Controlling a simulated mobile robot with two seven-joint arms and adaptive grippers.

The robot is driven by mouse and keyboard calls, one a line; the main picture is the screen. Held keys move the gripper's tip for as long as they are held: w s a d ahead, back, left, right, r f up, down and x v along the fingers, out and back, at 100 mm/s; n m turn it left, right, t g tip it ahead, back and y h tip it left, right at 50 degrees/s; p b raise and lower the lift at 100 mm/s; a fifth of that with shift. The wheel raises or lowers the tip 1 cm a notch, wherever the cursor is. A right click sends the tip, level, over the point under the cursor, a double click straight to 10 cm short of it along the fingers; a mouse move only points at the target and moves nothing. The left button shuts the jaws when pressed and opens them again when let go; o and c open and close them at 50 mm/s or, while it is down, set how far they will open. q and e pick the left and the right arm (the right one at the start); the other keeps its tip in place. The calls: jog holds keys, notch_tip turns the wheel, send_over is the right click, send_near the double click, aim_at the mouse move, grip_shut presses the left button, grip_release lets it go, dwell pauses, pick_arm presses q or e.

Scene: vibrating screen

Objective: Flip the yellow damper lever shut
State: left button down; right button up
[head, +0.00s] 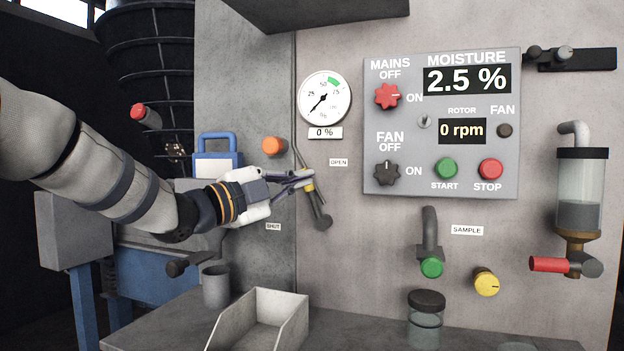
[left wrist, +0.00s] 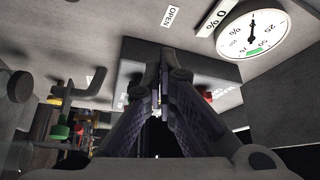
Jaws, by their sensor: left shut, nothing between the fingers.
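The damper lever (head: 317,205) is on the grey machine wall, with a dark round pivot at its lower end and a small yellow part near the fingertips. It leans up and left from the pivot. The OPEN label (head: 339,162) is above right of it and the SHUT label (head: 273,227) is to its left. My left gripper (head: 308,180) is shut and empty, its tips at the lever's upper part; I cannot tell if they touch. In the left wrist view the closed fingers (left wrist: 164,75) hide the lever. My right gripper is not in view.
A dial gauge (head: 324,97) with a 0 % plate is above the lever. A control panel (head: 441,123) is to the right. An orange knob (head: 274,146) sits close above my left gripper. A grey open tray (head: 262,318) and a cup (head: 216,286) stand below.

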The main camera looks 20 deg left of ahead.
aim_at(314, 197)
pick_arm(q)
jog(key=w+b, duration=0.1)
jog(key=w, duration=0.6)
jog(key=shift+w+d, duration=0.15)
jog(key=shift+w, duration=0.1)
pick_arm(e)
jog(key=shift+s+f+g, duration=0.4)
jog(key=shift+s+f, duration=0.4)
pick_arm(q)
jog(key=shift+f, duration=0.1)
